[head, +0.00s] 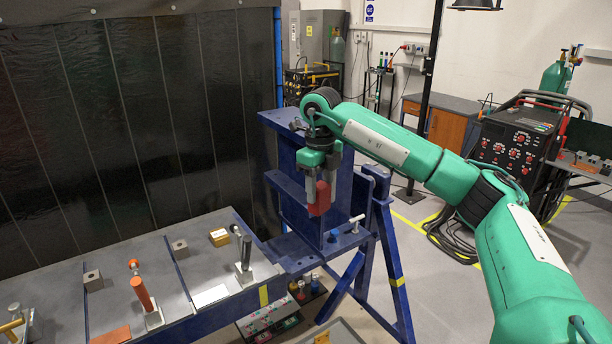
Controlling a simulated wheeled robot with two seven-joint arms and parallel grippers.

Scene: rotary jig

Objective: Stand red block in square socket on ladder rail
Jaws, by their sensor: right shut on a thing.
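My right gripper (319,188) hangs pointing down in front of the blue jig frame (290,158). It is shut on the red block (319,202), whose lower part shows below the fingers. The block is upright and appears to be above the jig's lower blue ledge (300,252). The gripper hides part of the frame behind it. I cannot make out the square socket or tell which part is the ladder rail. My left gripper is not in view.
A grey bench (215,265) at left holds an orange-handled clamp (142,293), a grey-handled clamp (245,255), a yellow block (219,237) and small metal blocks. A silver-handled clamp (352,224) stands on the ledge's right. A blue trestle (390,250) stands right of the jig.

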